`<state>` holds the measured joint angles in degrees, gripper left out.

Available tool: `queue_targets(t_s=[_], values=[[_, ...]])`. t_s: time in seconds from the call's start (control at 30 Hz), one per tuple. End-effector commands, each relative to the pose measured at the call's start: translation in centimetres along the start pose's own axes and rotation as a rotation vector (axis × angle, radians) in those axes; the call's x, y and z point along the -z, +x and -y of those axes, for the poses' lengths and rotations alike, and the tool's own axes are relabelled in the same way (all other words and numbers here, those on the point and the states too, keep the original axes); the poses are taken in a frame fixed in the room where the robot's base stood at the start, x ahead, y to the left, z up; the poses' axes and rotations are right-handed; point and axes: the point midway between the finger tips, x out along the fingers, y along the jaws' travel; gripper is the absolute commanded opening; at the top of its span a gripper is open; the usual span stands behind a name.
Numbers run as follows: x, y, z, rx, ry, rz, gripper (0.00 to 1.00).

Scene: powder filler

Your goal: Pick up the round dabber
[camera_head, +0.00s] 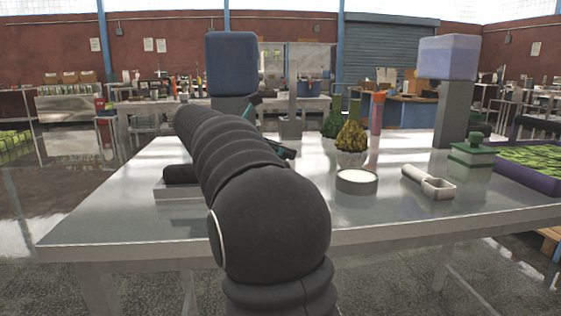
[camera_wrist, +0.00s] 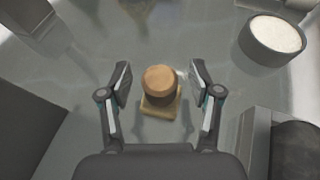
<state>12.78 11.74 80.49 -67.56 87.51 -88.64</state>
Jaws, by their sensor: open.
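The round dabber (camera_wrist: 159,80) shows in the wrist view as a tan, round-topped piece with a darker side. It stands on, or just over, a small yellowish square base (camera_wrist: 160,109) on the metal table. My gripper (camera_wrist: 161,76) is open, with one finger on each side of the dabber. Gaps show between both fingers and the dabber, and I see no contact. In the head view my arm hides the dabber; only small parts of my gripper show past it.
A bowl of white powder (camera_head: 357,190) stands on the metal table (camera_head: 400,222), also at upper right in the wrist view (camera_wrist: 258,55). A scoop (camera_head: 436,188), a green lidded block (camera_head: 472,154) and a purple tray (camera_head: 526,177) are further right. A yellow mound (camera_head: 351,137) stands behind the bowl.

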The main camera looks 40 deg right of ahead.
Motion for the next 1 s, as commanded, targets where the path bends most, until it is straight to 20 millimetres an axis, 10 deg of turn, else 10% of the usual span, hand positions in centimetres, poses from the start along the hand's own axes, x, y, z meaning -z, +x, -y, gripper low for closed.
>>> queue_targets(t_s=[0.13, 0.37, 1.0], values=[[0.0, 0.0, 0.0, 0.0, 0.0, 0.0, 0.58], [0.0, -0.1, 0.0, 0.0, 0.0, 0.0, 0.01], [-3.0, -1.3, -0.1, -0.002, 0.004, 0.0, 0.0]])
